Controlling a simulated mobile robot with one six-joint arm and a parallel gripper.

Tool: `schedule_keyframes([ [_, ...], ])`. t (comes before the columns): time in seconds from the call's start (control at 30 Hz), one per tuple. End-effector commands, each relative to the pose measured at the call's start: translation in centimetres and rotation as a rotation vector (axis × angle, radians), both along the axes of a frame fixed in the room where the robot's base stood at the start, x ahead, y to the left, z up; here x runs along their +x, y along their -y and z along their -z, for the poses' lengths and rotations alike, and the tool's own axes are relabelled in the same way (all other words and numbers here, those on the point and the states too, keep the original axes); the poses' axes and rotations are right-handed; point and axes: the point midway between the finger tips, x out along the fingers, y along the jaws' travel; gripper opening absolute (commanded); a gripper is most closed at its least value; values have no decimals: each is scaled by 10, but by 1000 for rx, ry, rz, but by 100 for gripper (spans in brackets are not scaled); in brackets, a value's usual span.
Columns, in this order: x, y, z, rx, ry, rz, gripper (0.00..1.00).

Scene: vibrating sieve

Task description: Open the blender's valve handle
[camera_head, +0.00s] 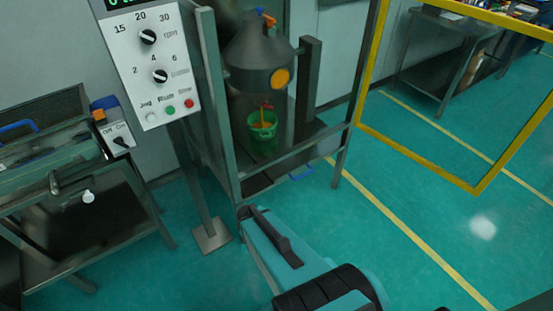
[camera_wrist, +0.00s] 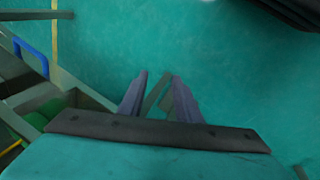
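The blender (camera_head: 258,62) is a dark cone-shaped vessel held in a metal frame, with an orange disc on its side. Beneath its outlet is a small red and orange part (camera_head: 266,106), which looks like the valve handle; its exact position is too small to tell. A green bucket (camera_head: 262,136) stands below the outlet. My gripper is low in front of the frame in the head view, its fingers hidden there. In the wrist view my gripper (camera_wrist: 160,76) points at the floor, fingers apart with nothing between them. The valve handle does not show in the wrist view.
A control panel (camera_head: 150,62) on a post stands left of the blender frame. A metal bench (camera_head: 90,240) is at the far left. A yellow-framed barrier (camera_head: 420,152) stands at the right. The frame's front rail (camera_head: 293,158) crosses before the bucket. Green floor is clear at the right.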

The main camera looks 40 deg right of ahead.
Motion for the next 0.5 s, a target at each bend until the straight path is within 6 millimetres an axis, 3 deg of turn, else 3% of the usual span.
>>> schedule_keyframes([
  [0.1, -43, -51, -8, 83, -131, 83, 31],
  [0.3, -121, -125, -24, 179, -368, 223, 31],
  [0.5, -177, -170, -44, 217, -545, 315, 31],
])
